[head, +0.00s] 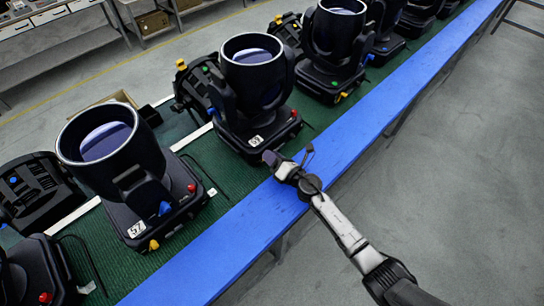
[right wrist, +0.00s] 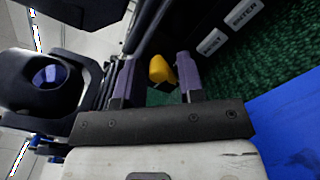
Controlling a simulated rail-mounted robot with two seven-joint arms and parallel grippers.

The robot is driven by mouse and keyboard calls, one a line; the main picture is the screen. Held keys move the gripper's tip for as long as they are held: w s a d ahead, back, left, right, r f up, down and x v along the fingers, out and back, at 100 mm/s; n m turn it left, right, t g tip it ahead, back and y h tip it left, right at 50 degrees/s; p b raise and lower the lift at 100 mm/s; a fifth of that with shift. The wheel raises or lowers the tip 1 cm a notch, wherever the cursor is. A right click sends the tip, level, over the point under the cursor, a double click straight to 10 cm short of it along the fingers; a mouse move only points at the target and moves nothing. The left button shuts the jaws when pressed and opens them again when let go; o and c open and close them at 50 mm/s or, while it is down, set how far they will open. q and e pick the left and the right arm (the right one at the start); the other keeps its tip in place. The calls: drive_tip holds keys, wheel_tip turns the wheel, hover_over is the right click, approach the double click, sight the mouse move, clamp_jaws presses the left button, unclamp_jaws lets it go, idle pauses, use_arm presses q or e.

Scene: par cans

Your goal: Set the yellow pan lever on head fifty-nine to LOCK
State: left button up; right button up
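Head fifty-nine (head: 253,90) is a black moving light with a wide round lens, in the upper middle of the head view. Its white number tag (head: 255,141) is small and hard to read. My right gripper (head: 271,158) is at its front lower edge, by the tag. In the right wrist view, the yellow pan lever (right wrist: 162,70) stands between the two purple fingertips (right wrist: 156,80). The fingers are apart, with a clear gap on the left; the right finger is close to the lever. In the head view this lever is hidden by my gripper. My left gripper is not in view.
A light tagged 57 (head: 137,230) stands at lower left, with its own yellow lever (head: 153,245). More black lights line the green mat (head: 215,165). A blue strip (head: 240,235) edges the bench; the grey floor at right is clear. White buttons (right wrist: 243,14) sit near my fingers.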

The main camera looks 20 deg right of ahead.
drive_tip(key=shift+o, duration=0.6)
drive_tip(key=shift+s+d, duration=0.1)
drive_tip(key=shift+s, duration=0.1)
drive_tip(key=v, duration=1.1)
drive_tip(key=shift+s+d, duration=0.1)
drive_tip(key=shift+s, duration=0.15)
drive_tip(key=shift+v, duration=0.95)
drive_tip(key=shift+w, duration=0.1)
drive_tip(key=shift+m, duration=0.3)
